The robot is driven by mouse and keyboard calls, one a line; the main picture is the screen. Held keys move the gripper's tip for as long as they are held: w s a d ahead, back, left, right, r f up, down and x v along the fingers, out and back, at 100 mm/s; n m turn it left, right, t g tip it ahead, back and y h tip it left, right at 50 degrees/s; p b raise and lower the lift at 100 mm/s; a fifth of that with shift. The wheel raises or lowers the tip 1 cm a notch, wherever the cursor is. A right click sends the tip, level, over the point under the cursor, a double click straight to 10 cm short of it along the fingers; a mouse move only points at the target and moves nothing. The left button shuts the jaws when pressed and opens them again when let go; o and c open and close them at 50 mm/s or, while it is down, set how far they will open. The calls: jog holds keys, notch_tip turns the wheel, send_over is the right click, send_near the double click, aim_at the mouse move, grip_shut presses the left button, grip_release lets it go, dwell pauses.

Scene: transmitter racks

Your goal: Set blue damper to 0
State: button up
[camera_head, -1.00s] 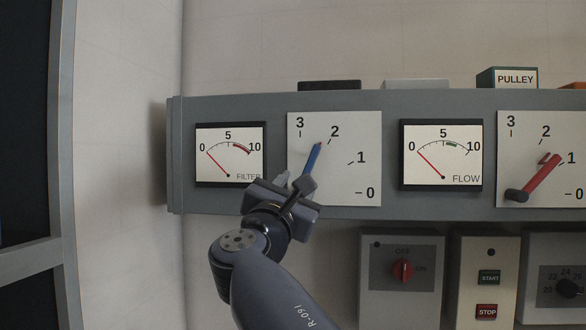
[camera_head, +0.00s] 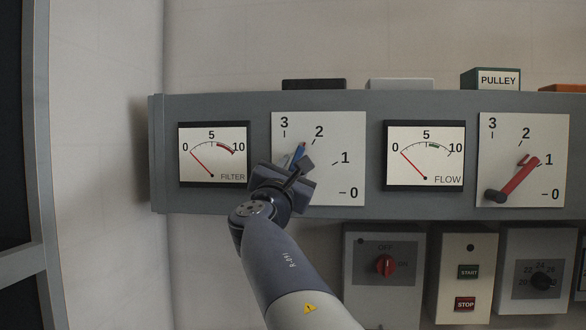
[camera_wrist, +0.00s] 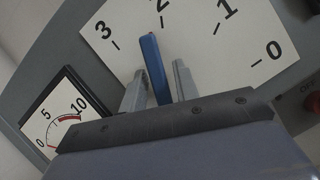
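The blue damper lever (camera_head: 300,151) is on a white dial plate (camera_head: 348,125) marked 3, 2, 1, 0. Its tip points between 3 and 2, closer to 2 in the head view. My gripper (camera_head: 298,162) is in front of the lever and hides its lower part and pivot. In the wrist view the blue lever (camera_wrist: 152,62) stands between the two grey fingers of my gripper (camera_wrist: 159,68). The fingers are apart, with a small gap visible on each side of the lever. The 0 mark is at the plate's lower right.
The FILTER gauge (camera_head: 213,154) is left of the dial, the FLOW gauge (camera_head: 425,155) right. A red lever (camera_head: 518,177) is on another dial farther right. Below are boxes with a red knob (camera_head: 385,265) and START and STOP buttons (camera_head: 466,304). A PULLEY box (camera_head: 497,80) is on top.

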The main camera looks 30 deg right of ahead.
grip_shut()
jog(key=shift+f, duration=0.1)
dwell(0.4)
jog(key=m+g+b, duration=0.1)
jog(key=m, duration=0.1)
jog(key=s+d+f+m+g+b, duration=0.1)
jog(key=m, duration=0.2)
jog(key=d+f+m+g+h+b, duration=0.1)
jog(key=m, duration=0.2)
jog(key=shift+s+g, duration=0.2)
jog(key=shift+g, duration=0.1)
jog(key=m, duration=0.1)
jog(key=f+m+g, duration=0.1)
jog(key=m+b, duration=0.1)
jog(key=shift+s+d+f+m, duration=0.2)
jog(key=shift+d+f+m, duration=0.05)
jog(key=shift+d+m, duration=0.15)
jog(key=shift+s+d+f+m+g+y, duration=0.1)
jog(key=shift+f+m+g+y, duration=0.3)
jog(key=shift+m, duration=0.55)
jog(key=shift+f+m+g+y, duration=0.2)
jog(key=shift+f+m+g, duration=0.3)
jog(key=shift+m, duration=0.45)
jog(key=shift+f, duration=0.15)
jog(key=shift+o, duration=1)
grip_release()
jog(key=shift+b, duration=0.3)
